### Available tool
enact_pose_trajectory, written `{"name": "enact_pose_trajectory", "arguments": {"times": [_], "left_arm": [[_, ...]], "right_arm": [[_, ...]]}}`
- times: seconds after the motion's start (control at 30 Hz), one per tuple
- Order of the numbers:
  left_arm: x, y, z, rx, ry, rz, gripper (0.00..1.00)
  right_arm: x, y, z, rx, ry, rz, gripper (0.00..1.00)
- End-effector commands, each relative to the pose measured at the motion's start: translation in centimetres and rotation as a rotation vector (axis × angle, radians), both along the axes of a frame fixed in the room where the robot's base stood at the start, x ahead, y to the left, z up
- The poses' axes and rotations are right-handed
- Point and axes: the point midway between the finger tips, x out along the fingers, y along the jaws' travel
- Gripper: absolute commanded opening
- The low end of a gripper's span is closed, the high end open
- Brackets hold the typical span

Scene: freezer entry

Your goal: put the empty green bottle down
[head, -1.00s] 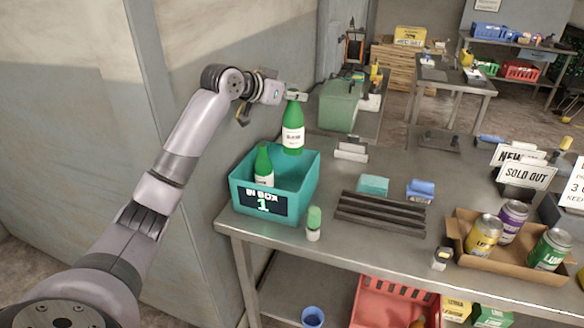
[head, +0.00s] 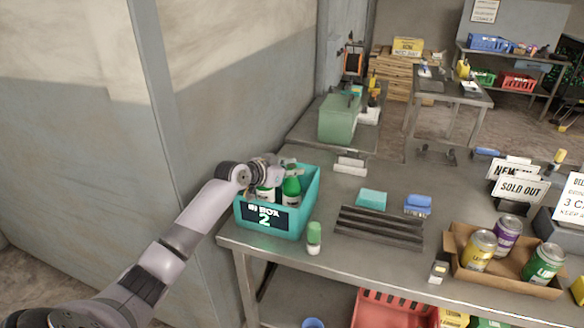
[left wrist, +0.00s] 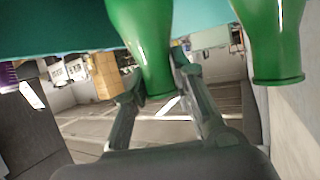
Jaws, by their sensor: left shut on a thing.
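The green bottle (head: 291,190) with a white label stands upright inside the teal box (head: 308,200) at the left end of the metal table. My left gripper (head: 291,170) is shut on its neck from above. In the left wrist view the held bottle (left wrist: 145,40) shows between the two fingers (left wrist: 158,88). A second green bottle (head: 266,194) is in the box just left of it, partly hidden by my gripper; it also shows in the left wrist view (left wrist: 272,40). The box's front display reads "IN BOX 2". The bottle's base is hidden by the box wall. My right gripper is not in view.
A small green-capped bottle (head: 314,238) stands right of the box. A dark ribbed rack (head: 378,229), a teal block (head: 371,198) and a cardboard tray (head: 520,283) of cans lie further right. A grey wall panel (head: 235,110) rises close to the left.

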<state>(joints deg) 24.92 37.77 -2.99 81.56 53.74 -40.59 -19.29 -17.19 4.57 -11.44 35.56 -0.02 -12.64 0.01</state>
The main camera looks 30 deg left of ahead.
Motion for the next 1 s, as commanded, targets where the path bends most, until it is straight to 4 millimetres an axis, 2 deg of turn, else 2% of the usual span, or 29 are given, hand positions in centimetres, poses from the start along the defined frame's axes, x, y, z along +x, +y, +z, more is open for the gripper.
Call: {"name": "enact_pose_trajectory", "arguments": {"times": [0.33, 0.37, 0.63, 1.0], "left_arm": [[0.01, -0.01, -0.41, 0.001, -0.001, 0.000, 0.00], [0.01, 0.00, -0.32, 0.001, -0.001, 0.000, 0.25], [0.01, -0.01, -0.26, 0.001, 0.000, 0.000, 0.43], [0.02, -0.02, 0.25, 0.001, -0.001, 0.000, 0.44]], "right_arm": [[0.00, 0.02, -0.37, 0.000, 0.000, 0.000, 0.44], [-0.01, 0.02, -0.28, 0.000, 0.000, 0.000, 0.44], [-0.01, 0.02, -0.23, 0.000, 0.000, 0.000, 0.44], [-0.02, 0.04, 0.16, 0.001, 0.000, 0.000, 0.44]]}}
